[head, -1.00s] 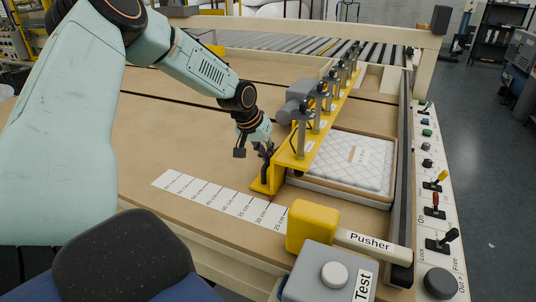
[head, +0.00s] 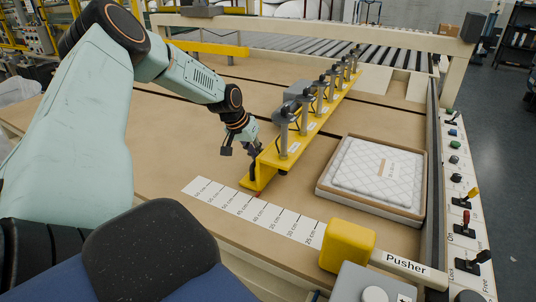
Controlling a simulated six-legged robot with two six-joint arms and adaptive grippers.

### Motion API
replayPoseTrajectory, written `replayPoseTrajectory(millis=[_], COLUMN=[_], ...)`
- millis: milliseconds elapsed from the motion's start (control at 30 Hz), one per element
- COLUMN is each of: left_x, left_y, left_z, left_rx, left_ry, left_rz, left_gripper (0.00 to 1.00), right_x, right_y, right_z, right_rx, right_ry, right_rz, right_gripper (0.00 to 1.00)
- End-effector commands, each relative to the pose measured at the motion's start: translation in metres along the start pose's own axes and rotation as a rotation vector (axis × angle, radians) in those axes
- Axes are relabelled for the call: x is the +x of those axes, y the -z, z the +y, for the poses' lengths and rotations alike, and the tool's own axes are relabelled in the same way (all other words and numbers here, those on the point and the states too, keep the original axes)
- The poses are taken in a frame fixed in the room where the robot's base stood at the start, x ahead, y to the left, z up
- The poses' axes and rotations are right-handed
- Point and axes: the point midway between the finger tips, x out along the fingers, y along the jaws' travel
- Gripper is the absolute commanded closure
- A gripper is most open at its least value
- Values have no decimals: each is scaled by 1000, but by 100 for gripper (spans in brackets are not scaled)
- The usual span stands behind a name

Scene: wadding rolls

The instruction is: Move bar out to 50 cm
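The yellow bar (head: 291,143) carries a row of grey upright cylinders and lies across the brown table, running away to the back right. Its near end stands beside the white centimetre scale (head: 262,214). A small red pointer at that end is around the 50 and 45 cm marks; the exact reading is too small to tell. My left gripper (head: 242,155) is at the bar's near end, low over its left side. Its fingers partly overlap the bar and a dark upright part there, so its grip is unclear. My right gripper is out of view.
A white quilted pad in a shallow tray (head: 324,190) lies right of the bar. The yellow block of the pusher (head: 346,246) is at the front. Levers and buttons line the right-hand panel (head: 467,229).

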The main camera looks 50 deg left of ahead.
Motion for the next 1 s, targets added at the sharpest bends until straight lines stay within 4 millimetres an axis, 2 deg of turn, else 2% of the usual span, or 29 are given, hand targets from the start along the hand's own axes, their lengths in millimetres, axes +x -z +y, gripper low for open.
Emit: replayPoseTrajectory(millis=[200,400,900,933,1000], left_x=[-5,-9,-11,-11,-11], left_y=[2,4,4,4,5], left_z=[-32,-52,-61,-61,-62], left_rx=[-2,1,1,1,1], left_ry=[1,0,-1,-1,-1], left_rz=[1,-1,-3,-3,-3], left_gripper=[100,100,100,83,77], right_x=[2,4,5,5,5], right_y=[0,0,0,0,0], right_z=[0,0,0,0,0], right_rx=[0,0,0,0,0], right_ry=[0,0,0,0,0], right_rz=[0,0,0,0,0], right_gripper=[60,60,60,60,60])
